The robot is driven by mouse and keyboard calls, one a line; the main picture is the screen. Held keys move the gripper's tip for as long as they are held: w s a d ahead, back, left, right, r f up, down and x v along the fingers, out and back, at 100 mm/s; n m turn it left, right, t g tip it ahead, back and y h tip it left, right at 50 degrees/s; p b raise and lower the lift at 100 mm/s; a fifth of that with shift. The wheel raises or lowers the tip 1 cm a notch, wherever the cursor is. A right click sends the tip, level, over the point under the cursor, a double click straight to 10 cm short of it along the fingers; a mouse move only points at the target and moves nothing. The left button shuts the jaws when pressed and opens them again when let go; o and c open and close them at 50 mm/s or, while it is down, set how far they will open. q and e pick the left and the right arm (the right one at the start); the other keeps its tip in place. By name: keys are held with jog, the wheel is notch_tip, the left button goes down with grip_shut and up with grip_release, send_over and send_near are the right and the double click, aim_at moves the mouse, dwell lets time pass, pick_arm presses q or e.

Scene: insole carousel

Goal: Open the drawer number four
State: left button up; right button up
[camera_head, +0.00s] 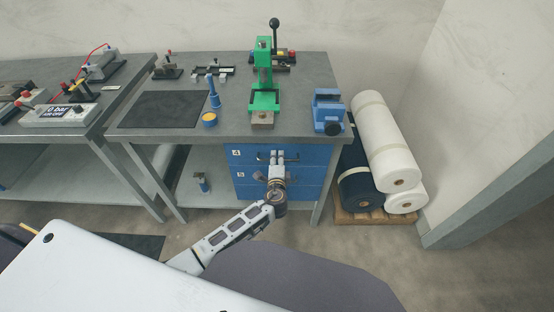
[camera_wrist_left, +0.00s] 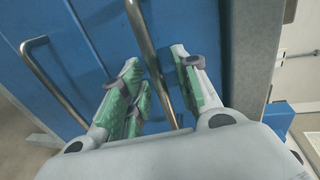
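The blue drawer number four (camera_head: 312,153) is the top drawer of the cabinet under the right workbench, with a "4" label at its left. It looks closed. My left gripper (camera_head: 277,155) is in front of it at its handle. In the left wrist view, the drawer's metal handle (camera_wrist_left: 146,38) runs between the green-padded fingers of the left gripper (camera_wrist_left: 158,75). The fingers stand apart on either side of the bar, with gaps visible. My right gripper is not in view.
Drawer five (camera_head: 308,174) lies just below; a second handle (camera_wrist_left: 52,80) shows in the left wrist view. The workbench (camera_head: 225,128) carries a green press (camera_head: 264,80) and a blue vise (camera_head: 328,112).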

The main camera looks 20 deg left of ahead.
pick_arm(q)
jog(key=c, duration=0.6)
grip_shut()
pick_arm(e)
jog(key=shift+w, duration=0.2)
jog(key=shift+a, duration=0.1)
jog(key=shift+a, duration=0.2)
